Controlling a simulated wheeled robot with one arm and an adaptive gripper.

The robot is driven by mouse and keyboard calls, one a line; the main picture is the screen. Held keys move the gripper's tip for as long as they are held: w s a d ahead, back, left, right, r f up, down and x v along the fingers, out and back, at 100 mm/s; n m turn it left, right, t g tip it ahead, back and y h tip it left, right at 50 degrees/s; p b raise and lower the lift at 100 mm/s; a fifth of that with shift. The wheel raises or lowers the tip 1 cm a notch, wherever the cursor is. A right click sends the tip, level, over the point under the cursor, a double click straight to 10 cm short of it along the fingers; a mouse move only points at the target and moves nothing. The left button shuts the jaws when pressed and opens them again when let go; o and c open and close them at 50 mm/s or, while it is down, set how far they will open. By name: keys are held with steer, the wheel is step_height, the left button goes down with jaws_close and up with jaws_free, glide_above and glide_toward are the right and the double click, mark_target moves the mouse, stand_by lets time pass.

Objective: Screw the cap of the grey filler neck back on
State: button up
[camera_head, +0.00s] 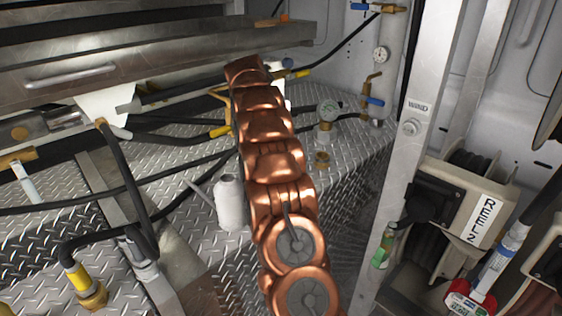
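A pale grey upright cylinder (230,205) stands on the diamond-plate deck, just left of my copper-coloured arm. It looks like the grey filler neck. A thin grey rod slants up and left from its side. Its narrower top is small in the picture, and I cannot tell whether a cap sits on it. I cannot make out a separate loose cap. My arm runs from the bottom centre up to the top centre, passing close to the cylinder's right side in the picture. My gripper is not visible; the arm may hide it.
Black hoses (120,180) with yellow ends cross the deck on the left. A metal post (403,160) and reel housings (462,205) fill the right. The diamond-plate deck (350,155) is partly bare.

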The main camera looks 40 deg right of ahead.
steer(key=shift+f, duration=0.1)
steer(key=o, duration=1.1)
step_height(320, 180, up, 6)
steer(key=p, duration=0.6)
stand_by(0.6)
